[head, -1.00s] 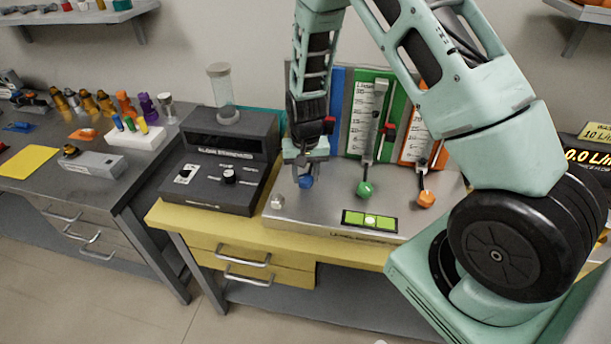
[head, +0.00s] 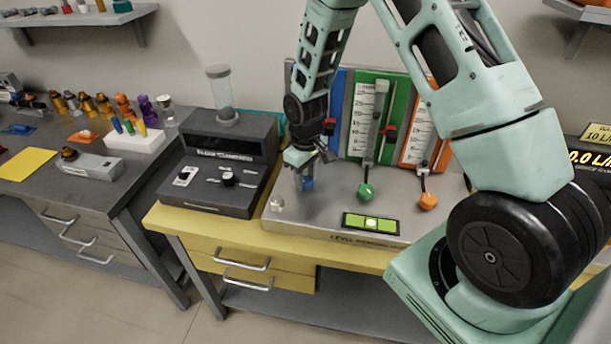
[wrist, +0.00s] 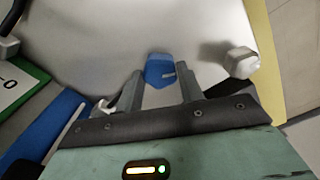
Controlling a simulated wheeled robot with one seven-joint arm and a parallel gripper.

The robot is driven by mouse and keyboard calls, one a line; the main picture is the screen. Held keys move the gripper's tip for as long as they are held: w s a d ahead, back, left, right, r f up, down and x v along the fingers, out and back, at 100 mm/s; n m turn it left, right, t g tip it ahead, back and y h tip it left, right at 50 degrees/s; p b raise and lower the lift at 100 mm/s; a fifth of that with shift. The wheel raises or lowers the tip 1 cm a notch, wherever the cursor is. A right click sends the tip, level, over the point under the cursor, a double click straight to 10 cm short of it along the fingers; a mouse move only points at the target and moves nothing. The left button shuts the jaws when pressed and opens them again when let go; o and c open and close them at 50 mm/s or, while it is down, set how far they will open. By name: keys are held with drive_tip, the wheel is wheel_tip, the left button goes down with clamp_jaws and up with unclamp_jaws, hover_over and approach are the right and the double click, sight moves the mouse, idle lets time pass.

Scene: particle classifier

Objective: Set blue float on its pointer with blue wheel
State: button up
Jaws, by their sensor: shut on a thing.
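My gripper (head: 303,178) is low in front of the blue panel (head: 336,108), over the left part of the metal base. It is shut on the blue wheel (wrist: 160,71), which sits between the two fingertips in the wrist view; the wheel also shows beside the fingers in the head view (head: 308,184). The blue panel also shows at the lower left of the wrist view (wrist: 45,128).
The green wheel (head: 366,191) and orange wheel (head: 428,201) stand to the right of my gripper. A green level (head: 371,222) lies near the base's front edge. A metal knob (head: 277,202) is at the left corner. A dark control box (head: 221,160) stands to the left.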

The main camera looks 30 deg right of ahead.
sight(305, 179)
drive_tip(key=shift+n, duration=0.3)
drive_tip(key=o, duration=1)
wheel_tip(305, 179, up, 18)
drive_tip(key=shift+f+b, duration=0.25)
drive_tip(key=shift+b, duration=0.75)
drive_tip(key=s+a+r+n, duration=0.2)
drive_tip(key=s+a, duration=0.7)
drive_tip(key=a, duration=0.4)
drive_tip(key=shift+n+y, duration=0.3)
drive_tip(key=shift+n, duration=0.5)
drive_tip(key=s+a, duration=0.2)
drive_tip(key=s, duration=0.4)
drive_tip(key=s+a, duration=0.2)
drive_tip(key=s, duration=0.4)
drive_tip(key=s+a, duration=0.2)
drive_tip(key=s, duration=0.4)
drive_tip(key=shift+a+f, duration=0.15)
drive_tip(key=shift+a, duration=0.25)
